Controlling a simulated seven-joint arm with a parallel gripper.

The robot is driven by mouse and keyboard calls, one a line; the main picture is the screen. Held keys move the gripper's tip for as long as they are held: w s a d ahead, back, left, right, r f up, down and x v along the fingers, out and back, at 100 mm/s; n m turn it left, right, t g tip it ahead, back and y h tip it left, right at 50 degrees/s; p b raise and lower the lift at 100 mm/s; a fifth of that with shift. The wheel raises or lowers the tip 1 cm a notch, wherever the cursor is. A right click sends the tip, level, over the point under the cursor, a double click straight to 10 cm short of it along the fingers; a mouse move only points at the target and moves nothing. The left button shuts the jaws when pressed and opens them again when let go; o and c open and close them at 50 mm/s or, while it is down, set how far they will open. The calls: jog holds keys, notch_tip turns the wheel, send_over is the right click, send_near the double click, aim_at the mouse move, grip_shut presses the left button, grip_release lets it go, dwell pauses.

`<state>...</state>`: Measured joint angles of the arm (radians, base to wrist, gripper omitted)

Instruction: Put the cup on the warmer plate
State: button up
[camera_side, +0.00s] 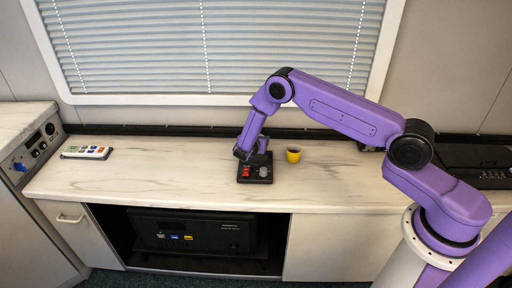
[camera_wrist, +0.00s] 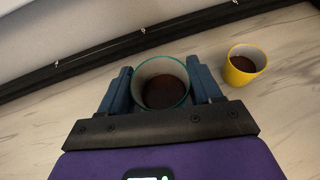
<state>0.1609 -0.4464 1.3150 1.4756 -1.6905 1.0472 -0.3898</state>
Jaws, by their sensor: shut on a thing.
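My gripper (camera_wrist: 162,85) is shut on a cup with a teal rim and dark liquid inside (camera_wrist: 163,92), one finger on each side of it. The cup looks upright. In the side view my gripper (camera_side: 245,154) is low over the counter, and the held cup cannot be made out there. A small black unit with a red switch and a grey knob (camera_side: 258,179) sits right by my gripper; it may be the warmer. Its top is largely hidden by my wrist, and I cannot tell whether the cup touches it. The wrist view does not show this unit.
A yellow cup (camera_side: 293,154) with dark liquid stands just right of my gripper, also in the wrist view (camera_wrist: 244,64). A remote-like panel (camera_side: 86,152) lies at the left of the counter (camera_side: 160,175). A dark ledge (camera_side: 190,130) runs along the back. The counter's left-middle is clear.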

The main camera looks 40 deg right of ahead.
jog(key=shift+w+f, duration=0.35)
jog(key=shift+f, duration=1.55)
jog(key=shift+f, duration=0.15)
jog(key=o, duration=1.1)
jog(key=shift+o, duration=0.2)
jog(key=shift+r, duration=0.2)
jog(key=v, duration=1.2)
jog(key=shift+a, duration=0.1)
